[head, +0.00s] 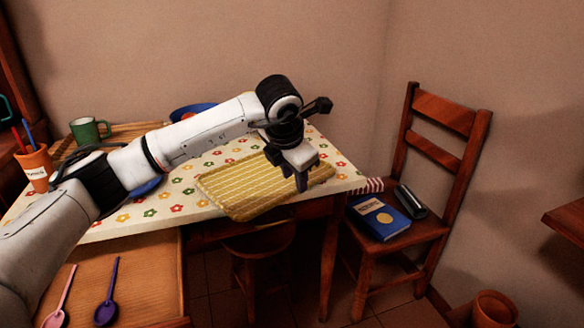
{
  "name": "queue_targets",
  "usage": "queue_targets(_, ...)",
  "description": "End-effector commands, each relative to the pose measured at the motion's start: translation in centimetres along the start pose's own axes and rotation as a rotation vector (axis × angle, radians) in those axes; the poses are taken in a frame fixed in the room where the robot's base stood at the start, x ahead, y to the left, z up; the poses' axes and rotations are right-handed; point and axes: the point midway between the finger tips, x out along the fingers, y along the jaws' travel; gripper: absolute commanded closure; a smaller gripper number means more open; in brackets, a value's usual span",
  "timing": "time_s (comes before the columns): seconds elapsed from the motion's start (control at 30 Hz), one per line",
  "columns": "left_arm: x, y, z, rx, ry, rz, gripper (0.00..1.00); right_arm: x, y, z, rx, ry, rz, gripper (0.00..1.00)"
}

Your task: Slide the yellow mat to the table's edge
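The yellow woven mat (233,188) lies on the table (181,203) with the flowered cloth, at its front right. Its front left corner reaches the table's front edge and seems to stick out slightly past it. My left gripper (302,181) points down over the right part of the mat, fingertips at or just above its surface. I cannot tell whether they touch it or how far apart the fingers are. My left arm crosses above the table and hides part of it. My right gripper is not in view.
A green mug (86,131), a terracotta cup (35,167) with pens and a blue bowl (190,111) stand on the table. A chair (437,152) at right holds a blue book (380,217) and a dark case. A stool (259,241) is under the table. Spoons lie lower left.

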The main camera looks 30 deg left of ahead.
Motion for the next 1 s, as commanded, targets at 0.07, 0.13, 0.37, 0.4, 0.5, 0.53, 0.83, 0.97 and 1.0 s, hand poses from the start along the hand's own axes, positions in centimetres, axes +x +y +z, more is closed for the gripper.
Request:
queue_targets(0.07, 1.5, -0.1, -0.1, -0.001, 0.002, -0.001, 0.68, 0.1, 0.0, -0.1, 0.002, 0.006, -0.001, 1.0)
queue_targets(0.13, 2.6, -0.1, -0.1, -0.001, 0.002, -0.001, 0.68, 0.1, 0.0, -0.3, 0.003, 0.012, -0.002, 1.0)
queue_targets(0.37, 4.4, 0.0, 0.0, 0.0, 0.0, -0.001, 0.68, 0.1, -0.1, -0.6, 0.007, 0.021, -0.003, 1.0)
queue_targets(0.4, 4.5, 0.0, 0.0, 0.0, -0.001, -0.001, 0.68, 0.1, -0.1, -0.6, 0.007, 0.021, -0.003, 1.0)
queue_targets(0.5, 4.6, 0.0, 0.0, 0.0, -0.001, -0.001, 0.68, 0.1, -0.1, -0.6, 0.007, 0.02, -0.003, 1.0)
queue_targets(0.53, 4.6, 0.0, 0.0, 0.0, -0.001, -0.001, 0.68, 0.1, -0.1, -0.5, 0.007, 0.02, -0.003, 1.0)
queue_targets(0.83, 4.6, 0.0, 0.0, 0.0, -0.001, -0.001, 0.92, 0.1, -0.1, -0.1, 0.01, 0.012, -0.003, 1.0)
queue_targets(0.97, 4.6, 0.0, 0.0, 0.0, 0.0, -0.001, 1.0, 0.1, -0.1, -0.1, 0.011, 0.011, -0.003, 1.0)
queue_targets(1.0, 4.6, 0.0, 0.0, 0.0, 0.0, -0.001, 1.0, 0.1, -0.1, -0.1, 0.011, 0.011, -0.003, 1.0)
